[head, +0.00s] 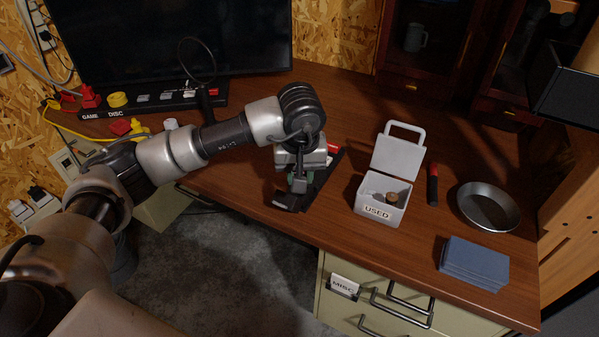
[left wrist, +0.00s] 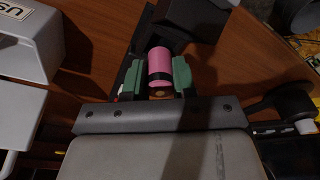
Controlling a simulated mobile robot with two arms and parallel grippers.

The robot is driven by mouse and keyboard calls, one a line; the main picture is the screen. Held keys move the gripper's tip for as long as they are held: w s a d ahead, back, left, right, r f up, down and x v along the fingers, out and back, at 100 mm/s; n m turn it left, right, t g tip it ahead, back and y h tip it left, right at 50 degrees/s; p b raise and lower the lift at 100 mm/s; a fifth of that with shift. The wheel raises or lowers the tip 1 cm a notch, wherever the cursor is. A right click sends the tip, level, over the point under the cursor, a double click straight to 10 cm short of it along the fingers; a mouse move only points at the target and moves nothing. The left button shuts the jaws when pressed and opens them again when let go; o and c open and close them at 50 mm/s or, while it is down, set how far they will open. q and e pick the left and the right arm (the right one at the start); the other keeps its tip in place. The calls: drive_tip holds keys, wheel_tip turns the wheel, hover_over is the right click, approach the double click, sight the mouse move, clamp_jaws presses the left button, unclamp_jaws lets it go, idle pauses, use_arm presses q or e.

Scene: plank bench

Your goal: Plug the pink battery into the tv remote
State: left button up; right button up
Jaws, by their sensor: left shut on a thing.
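My left gripper (head: 297,187) is shut on the pink battery (left wrist: 160,66). In the left wrist view the battery sits between the green finger pads (left wrist: 160,72), with a dark band and a copper-coloured end toward the palm. In the head view the arm and gripper hide the battery. A dark, long object (head: 325,172), possibly the tv remote, lies on the bench under and beside the gripper; it is mostly covered. I cannot tell whether the battery touches it. My right gripper is not in view.
A white box marked USED (head: 367,208), lid open, holds a brown cylinder (head: 392,197). A red-and-black marker-like object (head: 432,184), a metal dish (head: 488,206) and stacked blue-grey cards (head: 474,263) lie right. A screen (head: 170,40) and a GAME/DISC strip (head: 155,100) stand at the back left.

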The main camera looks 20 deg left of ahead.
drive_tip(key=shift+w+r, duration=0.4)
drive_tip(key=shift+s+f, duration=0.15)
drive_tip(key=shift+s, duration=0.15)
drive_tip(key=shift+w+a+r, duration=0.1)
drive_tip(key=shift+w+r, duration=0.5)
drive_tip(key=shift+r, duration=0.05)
use_arm(q)
drive_tip(key=shift+f+b, duration=0.1)
drive_tip(key=shift+b, duration=0.25)
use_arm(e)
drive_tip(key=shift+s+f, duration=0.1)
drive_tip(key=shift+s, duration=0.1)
use_arm(q)
drive_tip(key=shift+f, duration=0.15)
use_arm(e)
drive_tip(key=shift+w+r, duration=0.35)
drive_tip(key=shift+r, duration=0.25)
